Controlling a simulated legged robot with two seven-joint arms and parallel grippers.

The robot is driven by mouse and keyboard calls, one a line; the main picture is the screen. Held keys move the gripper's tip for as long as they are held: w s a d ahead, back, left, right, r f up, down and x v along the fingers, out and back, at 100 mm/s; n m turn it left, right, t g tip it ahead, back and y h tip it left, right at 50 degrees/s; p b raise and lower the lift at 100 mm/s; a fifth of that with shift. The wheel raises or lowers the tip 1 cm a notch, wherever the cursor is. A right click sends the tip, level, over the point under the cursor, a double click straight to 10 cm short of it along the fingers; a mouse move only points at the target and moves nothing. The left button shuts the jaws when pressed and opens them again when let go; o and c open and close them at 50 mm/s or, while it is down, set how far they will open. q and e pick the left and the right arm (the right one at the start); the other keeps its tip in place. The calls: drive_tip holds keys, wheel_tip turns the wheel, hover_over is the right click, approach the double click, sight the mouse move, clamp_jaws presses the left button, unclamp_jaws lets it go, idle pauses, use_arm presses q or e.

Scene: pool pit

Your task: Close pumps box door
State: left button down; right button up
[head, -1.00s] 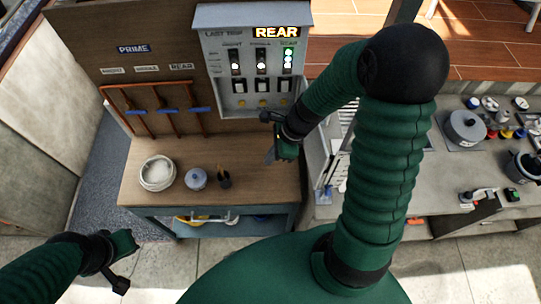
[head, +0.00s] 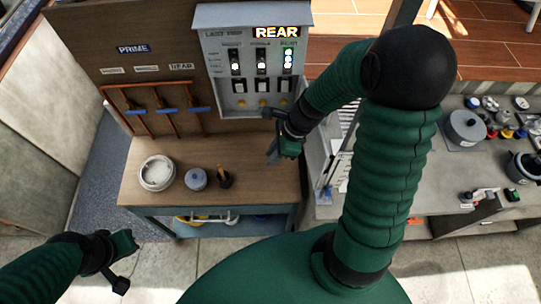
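The pumps box (head: 222,88) is a grey panel box standing at the back of the wooden bench. Its front shows a lit REAR sign, several switches and small lights. A grey slab (head: 235,16) juts out along its top; I cannot tell whether this is the door. The switch face is uncovered. My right gripper (head: 273,150) hangs in front of and below the box's lower right corner, apparently clear of it. Nothing shows in its fingers, but their gap is unclear. My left gripper (head: 122,262) is low at the left, over the floor, far from the box; its fingers are unclear too.
On the bench (head: 140,185) stand a white bowl (head: 157,172), a blue-grey pot (head: 196,179) and a dark cup (head: 225,178). Pipes with blue levers (head: 168,110) are on the board left of the box. A cluttered counter (head: 465,160) lies at the right.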

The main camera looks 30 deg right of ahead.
drive_tip(key=b+v, duration=0.1)
drive_tip(key=v, duration=1.4)
drive_tip(key=shift+r, duration=0.2)
